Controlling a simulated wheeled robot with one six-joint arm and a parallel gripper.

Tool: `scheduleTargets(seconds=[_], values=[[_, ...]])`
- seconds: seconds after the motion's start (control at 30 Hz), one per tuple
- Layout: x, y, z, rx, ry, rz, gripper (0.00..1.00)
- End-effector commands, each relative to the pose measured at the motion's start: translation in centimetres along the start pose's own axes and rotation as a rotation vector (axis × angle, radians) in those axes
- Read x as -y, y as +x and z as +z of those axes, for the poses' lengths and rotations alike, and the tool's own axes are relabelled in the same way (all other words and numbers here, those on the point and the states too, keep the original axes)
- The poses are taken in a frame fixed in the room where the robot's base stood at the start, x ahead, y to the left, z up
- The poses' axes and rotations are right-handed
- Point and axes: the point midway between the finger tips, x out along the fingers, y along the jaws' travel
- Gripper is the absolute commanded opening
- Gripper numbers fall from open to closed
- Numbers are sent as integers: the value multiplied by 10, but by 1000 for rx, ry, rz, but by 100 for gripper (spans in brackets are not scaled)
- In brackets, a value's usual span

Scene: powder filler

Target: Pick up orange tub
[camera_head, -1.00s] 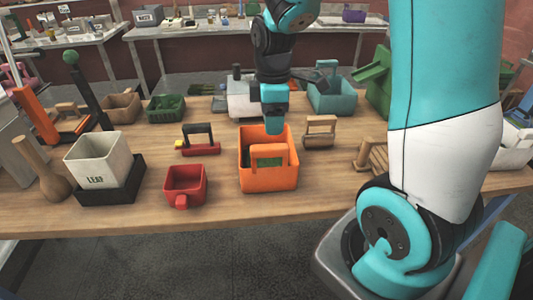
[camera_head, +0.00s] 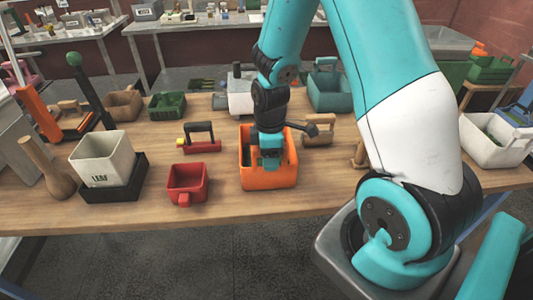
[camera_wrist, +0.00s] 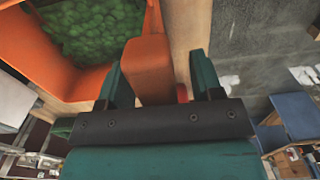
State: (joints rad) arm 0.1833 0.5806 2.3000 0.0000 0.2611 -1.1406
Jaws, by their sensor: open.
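The orange tub (camera_head: 268,181) stands upright near the front edge of the wooden table in the head view. In the wrist view the orange tub (camera_wrist: 85,84) is on the left with green lumpy contents (camera_wrist: 92,30) inside, and its orange handle (camera_wrist: 150,70) reaches down between my fingers. My gripper (camera_wrist: 158,78) is open, one teal finger on each side of the handle. In the head view my gripper (camera_head: 270,160) is over the front of the tub and hides its handle. I cannot tell whether the fingers touch it.
A red scoop (camera_head: 187,181) lies left of the tub, with a white bin (camera_head: 102,157) on a black base further left. A wooden-handled tool (camera_head: 317,131) is close on the right. A teal bin (camera_head: 330,90) stands behind. The table front between red scoop and tub is clear.

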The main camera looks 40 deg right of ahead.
Motion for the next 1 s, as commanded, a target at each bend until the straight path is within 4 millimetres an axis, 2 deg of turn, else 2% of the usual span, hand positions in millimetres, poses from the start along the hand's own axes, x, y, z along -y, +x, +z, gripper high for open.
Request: scheduleTargets(seconds=[0.1,0.13,0.33,0.37,0.4,0.77,0.87,1.0], values=[[0,0,0,0,0,0,60],[0,0,0,0,0,0,55],[0,0,0,0,0,0,9],[0,0,0,0,0,0,2],[0,0,0,0,0,0,0],[-1,-3,0,-1,0,3,0],[-1,-9,0,-2,0,4,0],[-2,-29,-1,-3,0,8,0]])
